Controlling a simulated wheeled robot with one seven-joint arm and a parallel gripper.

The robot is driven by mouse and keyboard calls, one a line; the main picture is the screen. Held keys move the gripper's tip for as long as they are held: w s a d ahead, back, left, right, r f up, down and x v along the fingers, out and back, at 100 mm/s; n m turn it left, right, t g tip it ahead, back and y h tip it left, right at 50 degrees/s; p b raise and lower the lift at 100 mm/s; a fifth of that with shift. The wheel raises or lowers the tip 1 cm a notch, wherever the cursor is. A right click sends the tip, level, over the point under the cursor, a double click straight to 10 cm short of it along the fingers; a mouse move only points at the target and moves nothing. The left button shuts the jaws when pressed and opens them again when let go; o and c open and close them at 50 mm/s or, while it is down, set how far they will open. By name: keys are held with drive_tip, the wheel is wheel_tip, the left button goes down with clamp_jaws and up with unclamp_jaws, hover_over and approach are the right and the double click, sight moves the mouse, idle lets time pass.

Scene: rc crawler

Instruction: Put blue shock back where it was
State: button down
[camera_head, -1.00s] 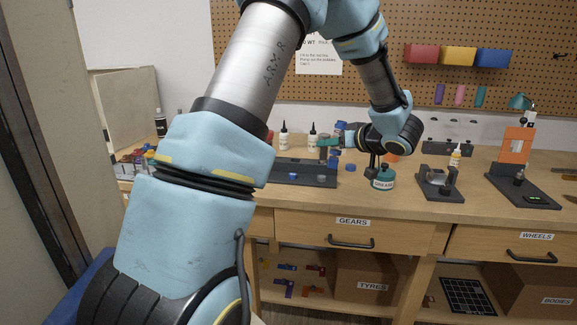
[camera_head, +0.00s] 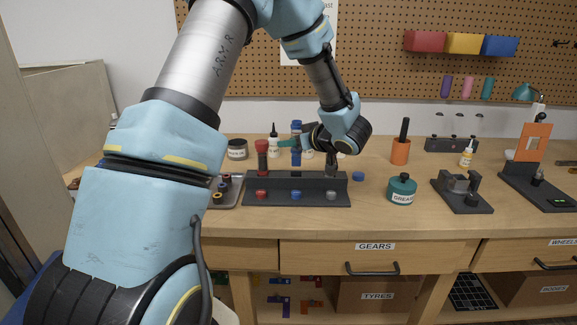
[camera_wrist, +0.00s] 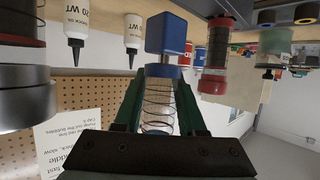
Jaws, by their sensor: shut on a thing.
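My gripper (camera_head: 284,143) is shut on the blue shock (camera_head: 296,158), with its green fingers on either side of the coil spring. In the wrist view, the blue shock's spring (camera_wrist: 158,108) lies between the fingers and its blue block end (camera_wrist: 166,34) points towards the rack. The shock is upright above the dark rack (camera_head: 272,192), in line with the blue mark (camera_head: 296,195), and its top is higher than the red shock's. Whether its lower end touches the rack is unclear. The red shock (camera_head: 262,158) stands at left and a grey-black shock (camera_head: 331,162) at right.
Bottles (camera_head: 273,143) stand behind the rack. A tray with small parts (camera_head: 226,190) is at its left. A grease pot (camera_head: 402,190), an orange cup (camera_head: 400,151) and a dark fixture (camera_head: 462,197) are to its right. The bench front is clear.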

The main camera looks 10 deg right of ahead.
drive_tip(key=shift+f+p, duration=0.6)
drive_tip(key=shift+f, duration=2.5)
drive_tip(key=shift+f, duration=0.15)
drive_tip(key=shift+c, duration=2.4)
unclamp_jaws()
drive_tip(key=shift+s+d+r, duration=0.1)
drive_tip(key=shift+s+r, duration=0.05)
drive_tip(key=shift+r, duration=0.05)
drive_tip(key=b+v, duration=0.3)
drive_tip(key=v, duration=0.8)
drive_tip(key=shift+s+d, duration=0.15)
drive_tip(key=shift+s, duration=0.2)
